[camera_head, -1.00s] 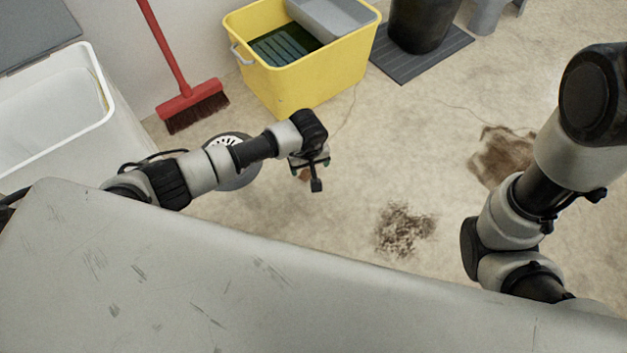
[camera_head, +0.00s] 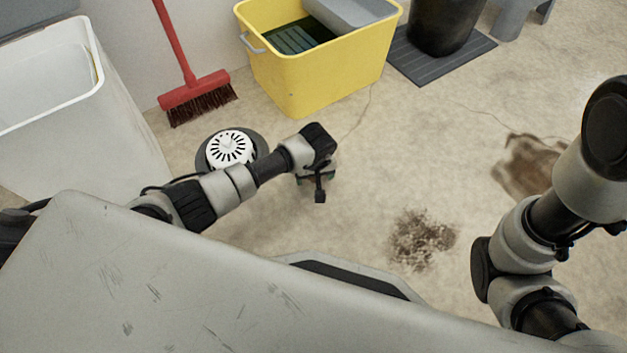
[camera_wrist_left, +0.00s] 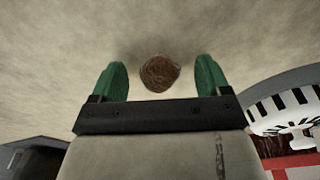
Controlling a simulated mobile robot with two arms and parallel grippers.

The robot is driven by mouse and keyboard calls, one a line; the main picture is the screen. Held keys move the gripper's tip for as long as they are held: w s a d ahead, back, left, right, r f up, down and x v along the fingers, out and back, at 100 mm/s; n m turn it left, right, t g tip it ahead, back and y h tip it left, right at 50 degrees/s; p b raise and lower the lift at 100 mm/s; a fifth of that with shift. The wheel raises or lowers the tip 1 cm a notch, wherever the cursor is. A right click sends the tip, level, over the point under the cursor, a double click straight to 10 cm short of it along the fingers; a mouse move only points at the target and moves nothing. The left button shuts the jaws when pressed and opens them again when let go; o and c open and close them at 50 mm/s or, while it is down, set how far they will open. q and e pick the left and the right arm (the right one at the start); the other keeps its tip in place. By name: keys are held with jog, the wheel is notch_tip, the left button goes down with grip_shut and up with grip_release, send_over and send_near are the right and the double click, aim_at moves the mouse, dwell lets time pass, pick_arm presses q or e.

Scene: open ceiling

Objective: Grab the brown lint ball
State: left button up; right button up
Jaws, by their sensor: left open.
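The brown lint ball (camera_wrist_left: 160,73) is a round, fibrous clump. In the left wrist view it shows between the two green fingertips of my left gripper (camera_wrist_left: 161,76), with a gap on each side. The fingers are spread and do not touch it. In the head view my left gripper (camera_head: 317,184) points down over the floor, and the ball is hidden behind it there. My right arm (camera_head: 528,225) comes in at the right, but its gripper is out of view.
A white-topped round device (camera_head: 230,148) sits on the floor close to my left arm. A red broom (camera_head: 197,92), a yellow bucket (camera_head: 318,83) and a white bin (camera_head: 100,110) stand behind.

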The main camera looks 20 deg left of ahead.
pick_arm(q)
jog(key=c, duration=1.1)
jog(key=shift+o, duration=0.2)
